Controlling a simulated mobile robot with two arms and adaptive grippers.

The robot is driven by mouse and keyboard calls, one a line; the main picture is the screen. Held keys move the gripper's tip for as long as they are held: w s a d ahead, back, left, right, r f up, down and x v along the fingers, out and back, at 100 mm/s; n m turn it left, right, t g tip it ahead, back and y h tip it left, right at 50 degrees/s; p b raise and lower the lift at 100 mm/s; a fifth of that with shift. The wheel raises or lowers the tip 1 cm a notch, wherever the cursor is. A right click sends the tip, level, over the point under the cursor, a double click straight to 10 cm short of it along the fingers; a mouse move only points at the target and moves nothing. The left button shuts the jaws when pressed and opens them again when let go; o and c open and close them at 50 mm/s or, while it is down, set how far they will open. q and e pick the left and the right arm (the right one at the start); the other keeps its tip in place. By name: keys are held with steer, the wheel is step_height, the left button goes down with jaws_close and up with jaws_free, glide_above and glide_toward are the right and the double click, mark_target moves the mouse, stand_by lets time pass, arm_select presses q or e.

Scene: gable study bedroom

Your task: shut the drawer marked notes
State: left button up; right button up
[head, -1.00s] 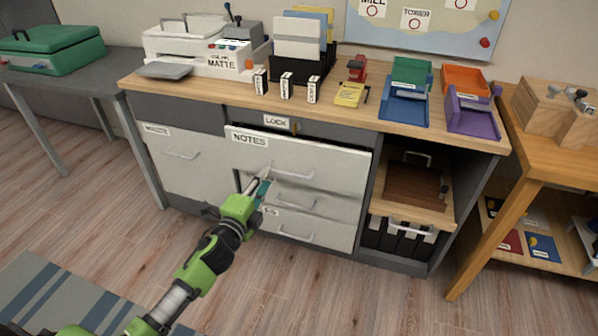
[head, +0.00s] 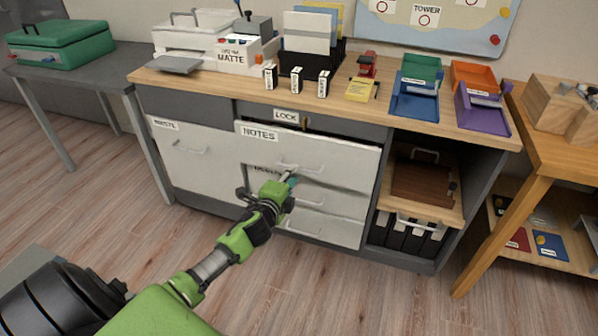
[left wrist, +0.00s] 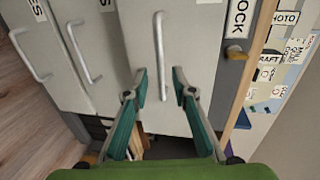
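The notes drawer (head: 330,160) is the top drawer of the middle stack, with a white NOTES label (head: 259,134). Its front stands out a little, with a dark gap above it under the worktop. In the left wrist view its front (left wrist: 195,50) fills the middle, turned sideways, with its bar handle (left wrist: 160,50). My left gripper (head: 292,180) is in front of this drawer near its handle. In the left wrist view the gripper (left wrist: 163,88) is open, its teal fingers apart and nothing between them. The tips appear just short of the handle. My right gripper is not in view.
A LOCK label (head: 286,115) sits above the drawer. More drawers lie below, and a cabinet front (head: 200,165) is at left. The worktop (head: 210,82) holds a printer, files and trays. An open shelf bay (head: 425,180) is at right. The floor in front is clear.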

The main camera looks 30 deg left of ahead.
arm_select(q)
steer(key=shift+b+x, duration=0.6)
steer(key=shift+x, duration=2.1)
steer(key=shift+c, duration=0.3)
jaws_close()
